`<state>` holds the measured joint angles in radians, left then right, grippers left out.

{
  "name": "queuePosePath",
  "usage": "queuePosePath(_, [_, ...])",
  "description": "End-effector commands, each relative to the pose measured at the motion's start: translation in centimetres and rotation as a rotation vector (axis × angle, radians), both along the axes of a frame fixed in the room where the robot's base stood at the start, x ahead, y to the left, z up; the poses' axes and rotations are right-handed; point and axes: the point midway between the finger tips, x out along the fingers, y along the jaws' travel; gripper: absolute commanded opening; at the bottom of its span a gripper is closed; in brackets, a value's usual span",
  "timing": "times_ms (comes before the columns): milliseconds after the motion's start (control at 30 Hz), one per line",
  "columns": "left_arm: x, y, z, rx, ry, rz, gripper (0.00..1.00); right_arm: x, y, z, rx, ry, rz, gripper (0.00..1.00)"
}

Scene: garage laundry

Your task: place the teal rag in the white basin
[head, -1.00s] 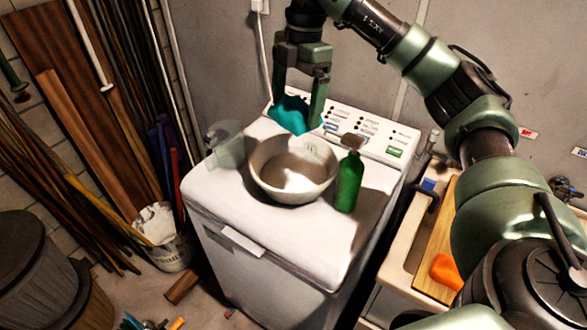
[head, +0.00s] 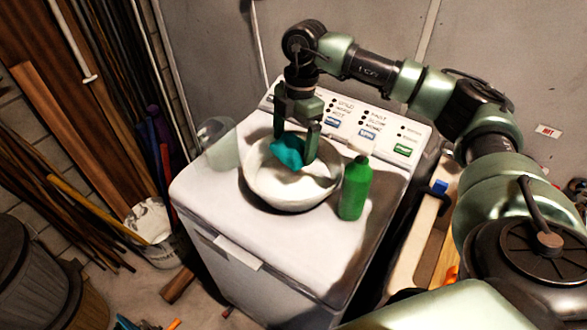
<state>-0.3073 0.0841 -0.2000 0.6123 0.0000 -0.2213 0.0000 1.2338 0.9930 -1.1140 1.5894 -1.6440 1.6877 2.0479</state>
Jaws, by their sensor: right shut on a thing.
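The white basin (head: 292,195) stands on top of the white washing machine. My right gripper (head: 297,158) reaches down from above, with its fingertips over the basin's opening. It is shut on the teal rag (head: 286,151), a crumpled bundle that hangs between the fingers. The rag overlaps the back part of the basin in the picture; I cannot tell whether it touches the inner wall. My left gripper is not in view.
A green bottle (head: 354,188) stands close to the basin's right side. A clear container (head: 220,143) stands to its left. The washing machine (head: 225,208) has free room at its front.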

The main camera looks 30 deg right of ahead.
Motion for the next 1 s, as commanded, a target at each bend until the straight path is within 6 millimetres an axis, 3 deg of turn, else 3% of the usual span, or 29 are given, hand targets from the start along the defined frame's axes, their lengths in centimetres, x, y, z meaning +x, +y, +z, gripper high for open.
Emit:
queuePosePath(200, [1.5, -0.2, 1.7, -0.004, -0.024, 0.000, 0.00, -0.1, 0.0, -4.8, 0.000, 0.003, -0.001, 0.43])
queuePosePath(633, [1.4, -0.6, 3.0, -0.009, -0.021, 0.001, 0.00, 0.0, 0.0, -9.9, 0.001, 0.002, -0.001, 0.43])
queuePosePath(1000, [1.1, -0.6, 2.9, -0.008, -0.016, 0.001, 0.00, 0.0, 0.0, -10.8, 0.000, 0.000, -0.001, 0.43])
